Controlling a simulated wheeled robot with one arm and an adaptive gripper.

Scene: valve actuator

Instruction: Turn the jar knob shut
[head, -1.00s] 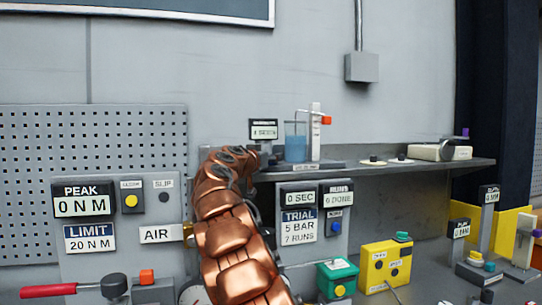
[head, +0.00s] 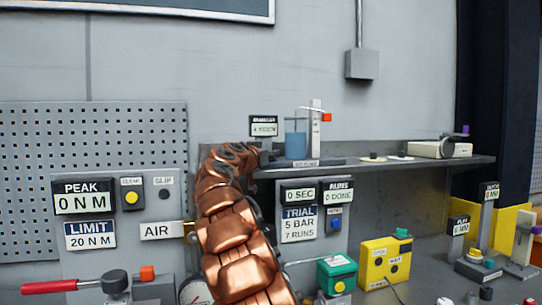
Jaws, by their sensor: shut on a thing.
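The jar (head: 296,141) holds blue liquid and stands on the back shelf, beside a white upright (head: 316,133) with a red-orange block. My copper arm rises through the middle and bends at the shelf's left end. My gripper (head: 264,157) shows only as a small dark part past the bend, left of the jar's base. It is shut at the jar knob, which is hidden behind my arm and gripper. How far the knob is turned cannot be seen. A small display (head: 263,126) stands behind, its digits too blurred to read surely.
The shelf (head: 440,163) carries small discs and a beige device (head: 440,150) to the right. Below are a trial panel (head: 299,224), a green box (head: 337,274) and a yellow box (head: 386,262). A peak and limit panel (head: 85,200) stands left of my arm.

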